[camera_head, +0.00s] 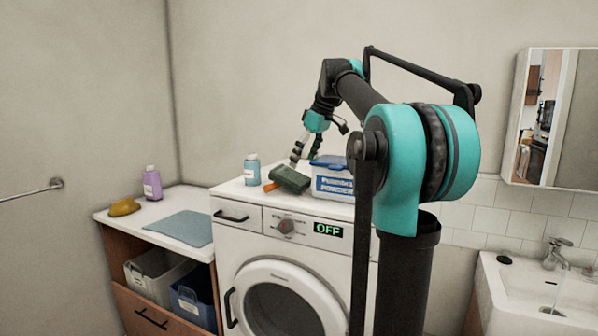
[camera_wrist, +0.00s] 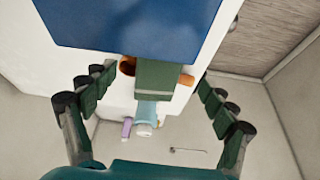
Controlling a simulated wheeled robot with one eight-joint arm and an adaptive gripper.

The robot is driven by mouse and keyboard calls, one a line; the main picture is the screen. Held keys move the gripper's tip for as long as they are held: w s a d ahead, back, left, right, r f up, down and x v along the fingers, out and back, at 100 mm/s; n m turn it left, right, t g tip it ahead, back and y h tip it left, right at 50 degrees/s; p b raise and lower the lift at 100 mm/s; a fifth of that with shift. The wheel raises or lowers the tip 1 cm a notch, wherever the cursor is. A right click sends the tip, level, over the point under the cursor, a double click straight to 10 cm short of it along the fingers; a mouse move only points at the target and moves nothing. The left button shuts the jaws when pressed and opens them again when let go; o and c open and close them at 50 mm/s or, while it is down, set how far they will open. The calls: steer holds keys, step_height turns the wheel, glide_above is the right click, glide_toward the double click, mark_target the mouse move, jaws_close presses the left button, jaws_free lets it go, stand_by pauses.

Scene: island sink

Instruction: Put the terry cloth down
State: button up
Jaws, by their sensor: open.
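A dark green, block-like bundle (camera_head: 290,179), perhaps the folded terry cloth, lies on top of the washing machine (camera_head: 240,190). An orange piece (camera_head: 270,186) shows at its edge; in the wrist view orange shows on both sides of the green bundle (camera_wrist: 158,78). My gripper (camera_head: 300,155) is just above the bundle. In the wrist view my gripper (camera_wrist: 156,78) is open, its fingers spread to either side with gaps to the bundle. A flat blue-grey cloth or mat (camera_head: 182,227) lies on the left counter; I cannot tell which is the terry cloth.
A blue-lidded washing powder box (camera_head: 333,184) stands close right of the bundle, a light blue bottle (camera_head: 252,169) behind left. The left counter (camera_head: 125,226) holds a purple bottle (camera_head: 152,184) and a yellow lump (camera_head: 124,207). A sink (camera_head: 545,285) is at right.

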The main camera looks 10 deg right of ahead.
steer(key=shift+o, duration=0.4)
steer(key=v, duration=0.6)
steer(key=shift+r, duration=0.25)
step_height(320, 180, up, 4)
steer(key=s+a+t+h, duration=0.1)
steer(key=s+a, duration=0.1)
glide_toward(290, 174)
steer(key=x, duration=0.5)
steer(key=shift+s+a, duration=0.1)
steer(key=shift+a, duration=0.05)
steer(key=shift+d+x, duration=0.1)
steer(key=shift+x, duration=1.2)
steer(key=shift+d+x, duration=0.15)
steer(key=shift+x, duration=1.2)
steer(key=c, duration=1.3)
steer(key=shift+c, duration=0.2)
steer(key=shift+r, duration=0.1)
